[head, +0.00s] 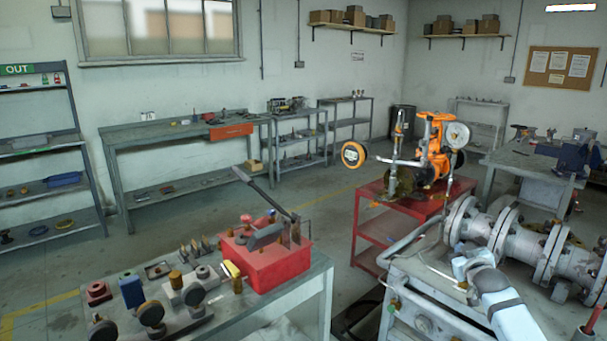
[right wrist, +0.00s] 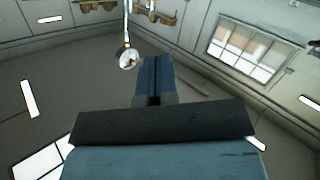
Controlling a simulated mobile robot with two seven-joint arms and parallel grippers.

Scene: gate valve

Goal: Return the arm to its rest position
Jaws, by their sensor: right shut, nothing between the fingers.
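My right arm comes in at the lower right of the head view, and its blue-grey gripper (head: 459,267) is in front of the grey flanged pipework. In the right wrist view the gripper (right wrist: 153,98) has its fingers together, with nothing between them. That view is tilted, showing walls, a window and shelves behind the fingers. A round, gauge-like part on a thin rod (right wrist: 128,60) shows beyond the gripper, apart from it as far as I can tell. My left gripper is not in view.
Grey flanged pipework (head: 497,232) lies along the right. A red cart (head: 428,207) carries an orange machine (head: 432,150). A red box (head: 268,265) and small parts stand on the near bench (head: 300,297). Open floor (head: 300,215) lies in the middle.

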